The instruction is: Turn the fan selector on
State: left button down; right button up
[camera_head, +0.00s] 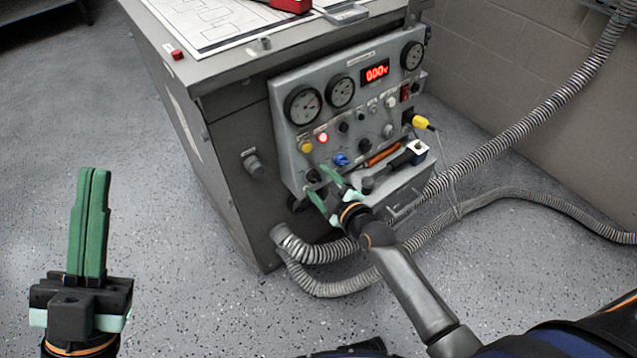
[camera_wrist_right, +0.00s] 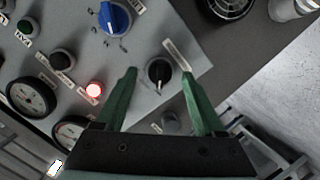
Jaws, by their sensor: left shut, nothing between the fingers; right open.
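The grey control panel (camera_head: 352,112) is on the front of the grey cabinet. A black rotary knob (camera_head: 313,176) with a pale pointer line sits near its lower left corner; it also shows in the right wrist view (camera_wrist_right: 159,72). The label beside it is unreadable, so I cannot confirm it is the fan selector. My right gripper (camera_head: 324,182) is open, with the knob appearing between its fingertips in the right wrist view (camera_wrist_right: 159,76). Contact is not visible. A blue knob (camera_wrist_right: 115,16) lies beyond. My left gripper (camera_head: 93,172) is shut and empty, away from the panel.
A lit red lamp (camera_head: 322,138), yellow button (camera_head: 305,147), several gauges and a red 0.00 display (camera_head: 375,73) are on the panel. A shelf (camera_head: 405,195) with tools juts out below. Ribbed hoses (camera_head: 500,199) run along the floor. Open floor lies left.

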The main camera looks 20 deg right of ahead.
jog(key=shift+w+a+f, duration=0.15)
jog(key=shift+w, duration=0.3)
grip_shut()
dwell(0.4)
